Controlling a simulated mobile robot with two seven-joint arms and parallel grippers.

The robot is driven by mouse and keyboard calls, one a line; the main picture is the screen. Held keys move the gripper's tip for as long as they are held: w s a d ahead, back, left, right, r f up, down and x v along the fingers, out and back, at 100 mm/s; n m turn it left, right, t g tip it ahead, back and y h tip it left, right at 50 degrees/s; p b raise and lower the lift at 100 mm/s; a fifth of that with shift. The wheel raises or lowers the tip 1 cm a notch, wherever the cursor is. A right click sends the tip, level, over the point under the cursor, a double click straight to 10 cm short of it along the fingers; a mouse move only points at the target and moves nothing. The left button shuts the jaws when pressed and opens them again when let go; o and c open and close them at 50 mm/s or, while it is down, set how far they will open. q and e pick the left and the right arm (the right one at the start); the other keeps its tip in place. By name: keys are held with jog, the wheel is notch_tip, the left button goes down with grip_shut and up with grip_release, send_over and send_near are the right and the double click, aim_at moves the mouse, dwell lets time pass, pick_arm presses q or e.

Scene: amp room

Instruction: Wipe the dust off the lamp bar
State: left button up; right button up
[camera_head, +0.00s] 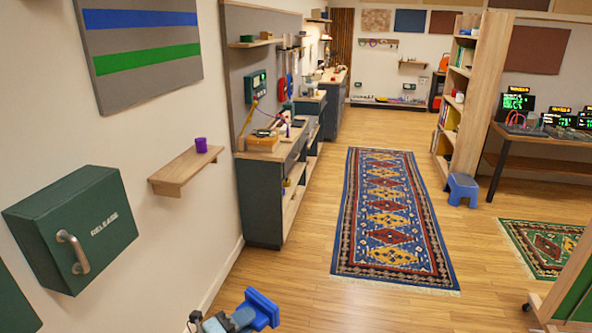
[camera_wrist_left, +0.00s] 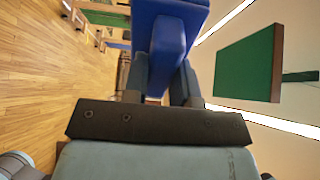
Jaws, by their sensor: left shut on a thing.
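My left gripper (camera_head: 243,316) is at the bottom edge of the head view, low in front of the left wall. It is shut on a blue block-like thing (camera_head: 263,306). In the left wrist view the blue thing (camera_wrist_left: 174,40) sits between the two dark fingers of the left gripper (camera_wrist_left: 160,88) and sticks out beyond them. I cannot tell what it is made of. I cannot make out a lamp bar or any dust in either view. My right gripper is not in view.
A green wall box (camera_head: 75,228) with a handle and a small wooden shelf (camera_head: 186,170) with a purple cup (camera_head: 201,145) stick out from the left wall. A workbench (camera_head: 262,205) stands beyond. A patterned rug (camera_head: 388,218) lies on the open wooden floor. A blue stool (camera_head: 462,188) stands at right.

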pick_arm(q)
jog(key=shift+d, duration=0.1)
jog(key=s+a+r+n+t+y, duration=0.6)
jog(key=s+a+r+n+y, duration=0.3)
jog(key=a+y, duration=0.4)
jog(key=shift+r+n+y, duration=0.25)
jog(key=shift+n+y, duration=0.05)
jog(key=shift+n, duration=0.1)
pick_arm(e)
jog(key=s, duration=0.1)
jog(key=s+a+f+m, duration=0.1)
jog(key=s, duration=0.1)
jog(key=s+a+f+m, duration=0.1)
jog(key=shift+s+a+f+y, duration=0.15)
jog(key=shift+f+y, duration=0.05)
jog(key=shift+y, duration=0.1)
